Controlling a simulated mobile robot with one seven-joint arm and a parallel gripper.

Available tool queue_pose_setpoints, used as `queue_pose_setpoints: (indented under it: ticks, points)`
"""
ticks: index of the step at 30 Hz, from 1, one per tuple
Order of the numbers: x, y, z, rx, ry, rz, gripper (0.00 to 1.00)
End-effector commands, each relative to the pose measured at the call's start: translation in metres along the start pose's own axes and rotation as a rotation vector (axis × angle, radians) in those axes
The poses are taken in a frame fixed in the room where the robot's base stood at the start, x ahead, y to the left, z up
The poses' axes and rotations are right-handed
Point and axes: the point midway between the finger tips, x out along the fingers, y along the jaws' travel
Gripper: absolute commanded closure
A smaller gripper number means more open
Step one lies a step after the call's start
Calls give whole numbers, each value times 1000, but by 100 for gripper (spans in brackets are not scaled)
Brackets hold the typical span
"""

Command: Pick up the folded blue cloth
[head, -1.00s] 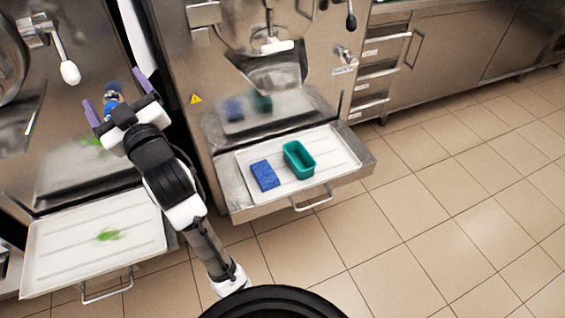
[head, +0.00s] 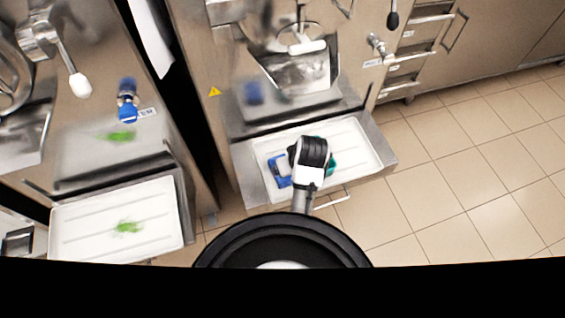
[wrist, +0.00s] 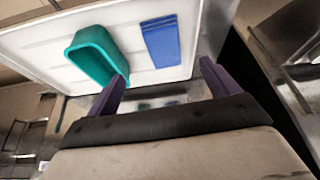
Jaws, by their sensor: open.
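The folded blue cloth (head: 281,170) lies flat on the white tray (head: 372,160) of the right-hand freezer. In the head view my arm covers part of it. In the wrist view the whole blue cloth (wrist: 161,40) shows beyond the fingertips, towards the tray's edge. My gripper (wrist: 160,82) is open and empty, its two purple fingers apart, with a gap between them and the cloth. In the head view my wrist hides the fingers. A green container (wrist: 92,55) stands on the tray beside the cloth; in the head view it is mostly hidden behind my arm.
A second white tray (head: 80,225) with a green smear (head: 127,227) sits at the left-hand freezer. A raised rim edges the cloth's tray. The freezer front (head: 225,60) stands close behind it. The tiled floor (head: 470,180) on the right is clear.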

Motion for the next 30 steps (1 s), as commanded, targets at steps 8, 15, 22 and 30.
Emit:
queue_pose_setpoints:
  ticks: [8, 15, 22, 30]
  points:
    - [54, -1, 0, -1, -3, -3, 13]
    - [74, -1, -1, -1, 0, 0, 13]
    - [100, -5, -6, -1, -1, -1, 13]
    - [124, -5, -5, -1, 1, 1, 13]
